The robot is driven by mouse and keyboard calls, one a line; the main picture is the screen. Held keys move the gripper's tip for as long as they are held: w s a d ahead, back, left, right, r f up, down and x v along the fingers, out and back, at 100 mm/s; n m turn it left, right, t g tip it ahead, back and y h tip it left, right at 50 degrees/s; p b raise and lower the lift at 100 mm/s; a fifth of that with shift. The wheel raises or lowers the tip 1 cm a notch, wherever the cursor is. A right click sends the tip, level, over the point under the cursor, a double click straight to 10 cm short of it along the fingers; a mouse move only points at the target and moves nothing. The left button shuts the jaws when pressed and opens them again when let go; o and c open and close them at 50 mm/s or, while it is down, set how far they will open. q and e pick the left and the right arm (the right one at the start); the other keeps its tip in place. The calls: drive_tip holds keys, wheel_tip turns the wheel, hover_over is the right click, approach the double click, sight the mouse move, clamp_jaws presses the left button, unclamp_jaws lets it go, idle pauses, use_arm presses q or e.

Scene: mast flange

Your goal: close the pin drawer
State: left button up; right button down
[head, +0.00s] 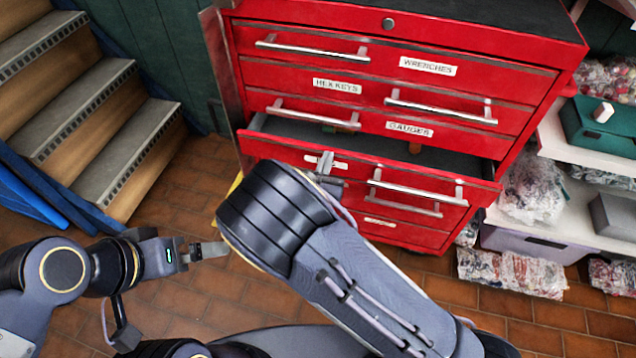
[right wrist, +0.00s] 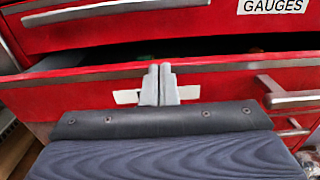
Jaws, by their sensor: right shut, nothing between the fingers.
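A drawer of the red tool chest stands pulled out, and its red front (head: 420,176) has a silver handle at the right. Its white label (right wrist: 126,97) is mostly covered by my fingers, so I cannot read it. My right gripper (head: 325,162) is shut and empty, with its fingertips at this drawer front, left of the handle. In the right wrist view, the fingertips (right wrist: 159,82) overlap the label and reach the front's upper edge; I cannot tell whether they touch. My left gripper (head: 208,251) hangs over the floor at the left, away from the chest; its jaw opening is unclear.
Drawers labelled WRENCHES (head: 428,66), HEX KEYS (head: 337,86) and GAUGES (head: 409,129) above it look closed. Wooden stairs (head: 75,110) stand at the left. A white shelf (head: 570,150) with wrapped goods stands at the right. Tiled floor (head: 170,205) lies clear between stairs and chest.

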sight(331, 148)
drive_tip(key=shift+x, duration=2.25)
